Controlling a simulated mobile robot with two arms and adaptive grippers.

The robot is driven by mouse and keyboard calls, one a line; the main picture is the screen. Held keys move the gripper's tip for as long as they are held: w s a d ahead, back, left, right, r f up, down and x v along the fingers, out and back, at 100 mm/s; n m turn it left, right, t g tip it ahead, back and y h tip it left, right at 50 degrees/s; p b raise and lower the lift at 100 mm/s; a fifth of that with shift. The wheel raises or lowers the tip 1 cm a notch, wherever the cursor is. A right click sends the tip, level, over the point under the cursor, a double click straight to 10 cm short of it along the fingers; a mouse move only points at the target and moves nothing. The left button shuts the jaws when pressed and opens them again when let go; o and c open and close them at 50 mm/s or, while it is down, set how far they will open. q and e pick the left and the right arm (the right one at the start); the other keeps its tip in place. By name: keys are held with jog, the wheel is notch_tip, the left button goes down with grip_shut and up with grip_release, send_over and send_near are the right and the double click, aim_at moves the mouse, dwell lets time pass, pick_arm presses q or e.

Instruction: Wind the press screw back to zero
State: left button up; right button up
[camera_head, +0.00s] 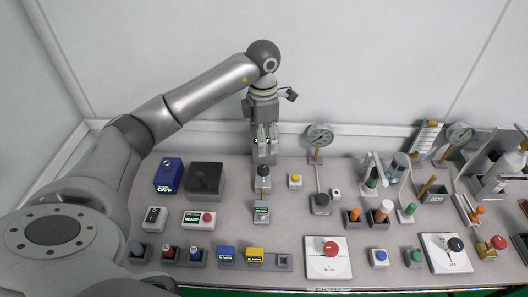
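I cannot tell for certain which part is the press screw. A white plate with a red knob (330,248) stands at the front middle, and a similar white plate with a dark knob (455,244) is to its right. Both plates carry small, unreadable print. A round gauge (320,134) on a thin stem stands at the back middle. My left gripper (265,143) points down at the back, above a small block with a dark top (263,178). Its two fingers look apart, with nothing clearly held between them. My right gripper is not in view.
A second gauge (459,135) and crowded bottles and racks fill the right. A blue box (169,175) and a dark box (204,177) stand at the left. Walls close off the back.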

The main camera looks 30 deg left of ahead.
pick_arm(q)
jog(key=p, duration=0.1)
send_over(263, 168)
jog(key=f, duration=0.5)
jog(key=shift+s+d+f, duration=0.1)
jog(key=shift+s+d, duration=0.05)
jog(key=shift+s, duration=0.1)
notch_tip(263, 168, down, 3)
jog(key=shift+w+f, duration=0.1)
jog(key=shift+w, duration=0.05)
jog(key=shift+f+p, duration=0.3)
jog(key=shift+f, duration=0.7)
jog(key=c, duration=1.1)
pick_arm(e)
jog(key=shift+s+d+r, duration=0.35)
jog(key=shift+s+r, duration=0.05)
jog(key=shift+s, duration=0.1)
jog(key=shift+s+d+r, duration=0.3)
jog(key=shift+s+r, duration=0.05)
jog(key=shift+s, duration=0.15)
pick_arm(q)
jog(key=shift+n, duration=0.4)
